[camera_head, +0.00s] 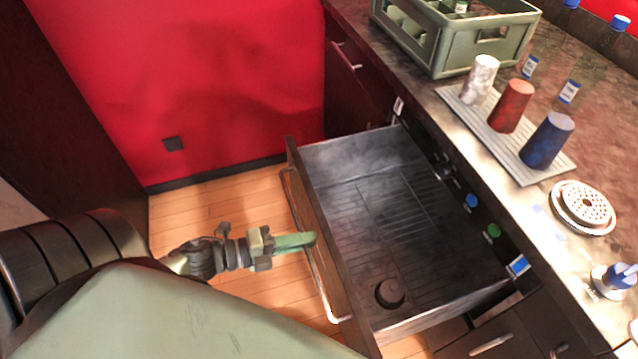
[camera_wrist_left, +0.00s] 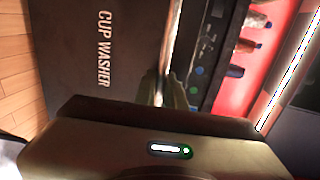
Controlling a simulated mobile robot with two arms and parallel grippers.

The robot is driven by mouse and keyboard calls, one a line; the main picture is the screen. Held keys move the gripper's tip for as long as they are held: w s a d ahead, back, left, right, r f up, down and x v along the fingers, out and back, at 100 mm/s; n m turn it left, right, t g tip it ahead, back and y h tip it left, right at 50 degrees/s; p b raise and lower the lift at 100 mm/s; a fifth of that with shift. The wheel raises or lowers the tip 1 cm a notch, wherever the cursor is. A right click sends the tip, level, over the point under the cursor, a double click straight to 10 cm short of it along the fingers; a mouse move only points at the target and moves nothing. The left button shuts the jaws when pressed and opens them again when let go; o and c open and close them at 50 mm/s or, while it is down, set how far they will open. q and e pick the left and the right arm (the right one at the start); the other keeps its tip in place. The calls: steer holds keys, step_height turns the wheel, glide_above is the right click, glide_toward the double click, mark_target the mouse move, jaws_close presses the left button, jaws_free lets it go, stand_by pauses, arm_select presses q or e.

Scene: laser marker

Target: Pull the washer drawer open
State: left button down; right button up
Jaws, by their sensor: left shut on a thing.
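The washer drawer (camera_head: 420,297) stands pulled out from the counter front, with its dark inside in view and a round dark knob-like piece (camera_head: 390,292) on its floor. Its long bar handle (camera_head: 325,295) runs along the drawer's front. My left gripper (camera_head: 312,239) is shut on the handle near its middle. In the left wrist view the drawer front (camera_wrist_left: 90,60) reads "CUP WASHER", and the handle (camera_wrist_left: 172,45) runs down between my left fingers (camera_wrist_left: 160,90). My right gripper is not in view.
On the counter (camera_head: 450,115) are a green crate (camera_head: 485,40), a ribbed mat (camera_head: 555,170) with a white, a red and a blue cup, several bottles and a round perforated disc (camera_head: 583,206). Wooden floor (camera_head: 215,205) lies clear before the drawer, up to the red wall (camera_head: 200,80).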

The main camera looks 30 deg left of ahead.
arm_select(q)
steer(key=shift+v, duration=1)
steer(key=shift+s+f, duration=0.1)
steer(key=shift+f, duration=0.15)
steer(key=c, duration=1.5)
jaws_free()
steer(key=shift+a, duration=0.1)
steer(key=v, duration=0.7)
steer(key=shift+s, duration=0.3)
steer(key=shift+a+r, duration=0.1)
steer(key=shift+r, duration=0.05)
